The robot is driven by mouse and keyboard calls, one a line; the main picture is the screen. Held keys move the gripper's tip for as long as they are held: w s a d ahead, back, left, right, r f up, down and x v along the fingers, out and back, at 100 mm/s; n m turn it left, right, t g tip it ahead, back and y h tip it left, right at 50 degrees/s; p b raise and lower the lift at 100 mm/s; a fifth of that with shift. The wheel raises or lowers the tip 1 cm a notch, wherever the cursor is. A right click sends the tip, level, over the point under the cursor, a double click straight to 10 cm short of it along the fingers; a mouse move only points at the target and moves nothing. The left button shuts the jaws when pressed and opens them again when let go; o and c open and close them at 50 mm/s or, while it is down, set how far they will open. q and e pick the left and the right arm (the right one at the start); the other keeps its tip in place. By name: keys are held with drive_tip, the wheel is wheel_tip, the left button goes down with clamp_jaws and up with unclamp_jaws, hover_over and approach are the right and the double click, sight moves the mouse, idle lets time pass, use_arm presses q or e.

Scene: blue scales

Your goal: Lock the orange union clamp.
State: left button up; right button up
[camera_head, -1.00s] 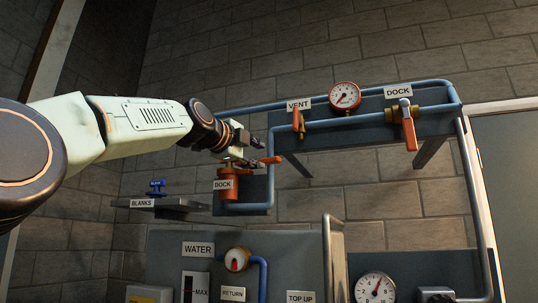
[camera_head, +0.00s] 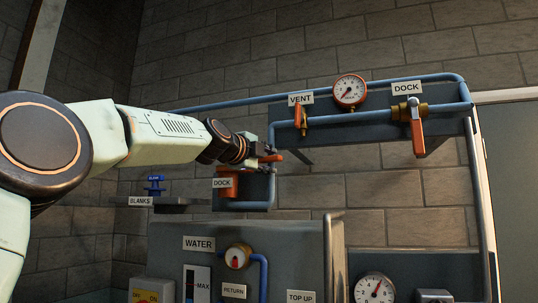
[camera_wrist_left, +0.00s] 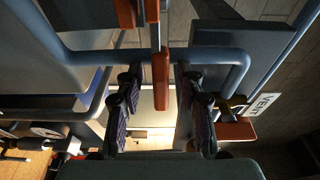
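The orange union clamp (camera_head: 229,189) sits by the lower DOCK label, on the end of a blue pipe. Its orange lever (camera_wrist_left: 161,82) shows end-on in the left wrist view, below a grey metal bar. My left gripper (camera_head: 269,155) is at the lever, above and right of the clamp body. In the left wrist view its two dark fingers (camera_wrist_left: 160,94) are apart, with the lever between them. A gap shows on both sides of the lever, so the fingers do not appear to grip it. My gripper partly hides the lever in the head view. My right gripper is not in view.
Blue pipes (camera_head: 375,88) run above and right, with an orange VENT handle (camera_head: 301,117), a gauge (camera_head: 350,90) and an orange DOCK valve handle (camera_head: 418,137). A BLANKS shelf (camera_head: 180,206) is at left. The WATER panel (camera_head: 290,250) stands below.

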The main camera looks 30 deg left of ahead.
use_arm(q)
drive_tip(key=shift+w+d, duration=0.2)
drive_tip(key=shift+w, duration=0.45)
drive_tip(key=shift+s+a+r, duration=0.15)
drive_tip(key=shift+s+a, duration=0.05)
drive_tip(key=shift+s, duration=0.4)
drive_tip(key=shift+c, duration=0.2)
drive_tip(key=shift+s, duration=0.1)
drive_tip(key=shift+c, duration=0.8)
drive_tip(key=shift+w+d, duration=0.1)
drive_tip(key=shift+w, duration=0.4)
drive_tip(key=c, duration=0.5)
drive_tip(key=shift+f, duration=0.2)
clamp_jaws()
